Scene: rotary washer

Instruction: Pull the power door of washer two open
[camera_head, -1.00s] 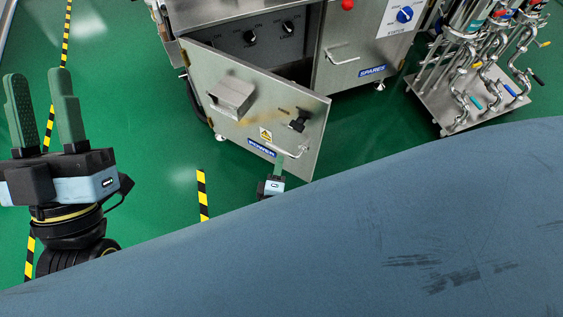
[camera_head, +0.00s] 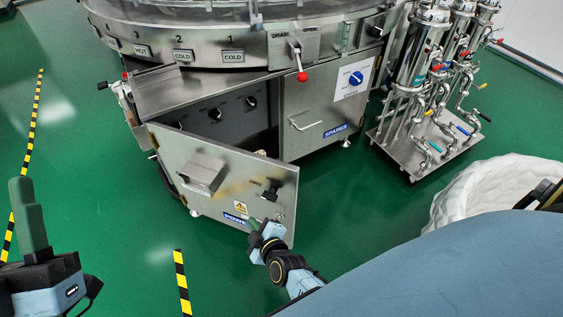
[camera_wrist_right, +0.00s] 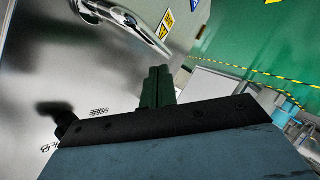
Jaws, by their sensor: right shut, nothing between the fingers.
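The steel power door (camera_head: 165,147) stands ajar at an angle from the cabinet in the head view, its dark interior showing behind. It carries a blue POWER label (camera_head: 234,218), a warning sticker, a black latch (camera_head: 271,190) and a boxy housing. My right gripper (camera_head: 254,226) is in front of the door's lower free corner. In the right wrist view its fingers (camera_wrist_right: 158,88) are together and empty, below the door's metal handle (camera_wrist_right: 115,14) and apart from it.
The SPARES door (camera_head: 322,110) is shut beside the opening. A cart with pipes and valves (camera_head: 408,160) stands at the right, with a white bin (camera_head: 480,190) in front. Green floor is clear left and front of the door.

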